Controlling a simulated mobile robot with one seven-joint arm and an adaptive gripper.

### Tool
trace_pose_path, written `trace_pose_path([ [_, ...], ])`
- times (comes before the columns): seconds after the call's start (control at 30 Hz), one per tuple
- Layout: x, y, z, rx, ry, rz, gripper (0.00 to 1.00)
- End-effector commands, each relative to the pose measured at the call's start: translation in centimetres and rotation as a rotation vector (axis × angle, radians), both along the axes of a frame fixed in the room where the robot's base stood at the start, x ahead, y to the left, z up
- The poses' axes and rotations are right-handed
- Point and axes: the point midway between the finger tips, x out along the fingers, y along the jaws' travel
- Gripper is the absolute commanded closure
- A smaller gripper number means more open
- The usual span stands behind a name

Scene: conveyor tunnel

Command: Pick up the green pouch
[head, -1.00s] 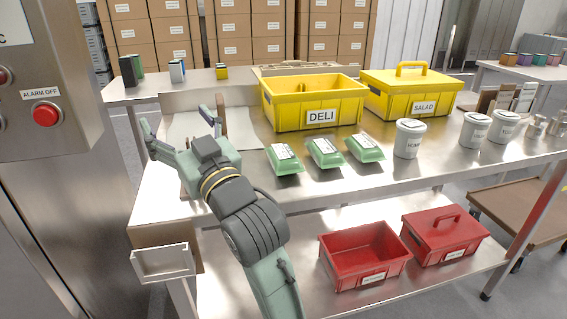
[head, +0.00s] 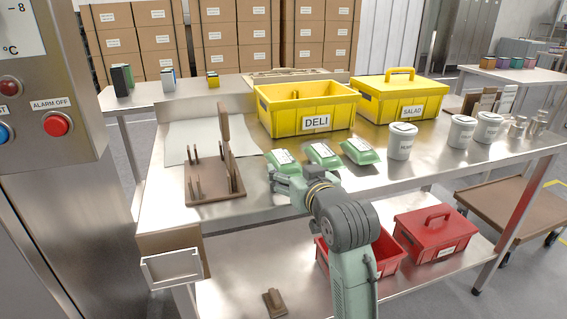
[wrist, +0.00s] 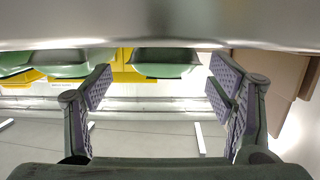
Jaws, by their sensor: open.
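Three green pouches with white labels lie in a row on the steel table: the left pouch (head: 282,160), the middle pouch (head: 323,154) and the right pouch (head: 360,150). My gripper (head: 280,176) is just in front of the left pouch, close to the table top, and covers part of its near side. In the wrist view, which looks upside down, my gripper (wrist: 158,88) has its two fingers spread wide with nothing between them. A green pouch (wrist: 165,66) shows beyond the gap between the fingers, with other green shapes to its left.
Behind the pouches stand an open yellow DELI crate (head: 314,122) and a lidded yellow SALAD crate (head: 412,108). A brown pegged rack (head: 214,193) is left of my gripper. White tubs (head: 403,142) stand to the right. Red crates (head: 434,238) are on the lower shelf.

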Motion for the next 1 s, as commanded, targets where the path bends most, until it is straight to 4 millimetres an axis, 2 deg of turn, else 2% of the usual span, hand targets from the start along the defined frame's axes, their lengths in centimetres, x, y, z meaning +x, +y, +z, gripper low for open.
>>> trace_pose_path([
  [0.3,3.9,1.7,-0.5,-0.001,0.002,0.000,0.24],
  [0.6,4.3,1.9,-0.7,0.000,0.000,0.000,0.25],
  [1.0,4.3,1.9,-0.7,0.000,0.000,0.000,0.51],
])
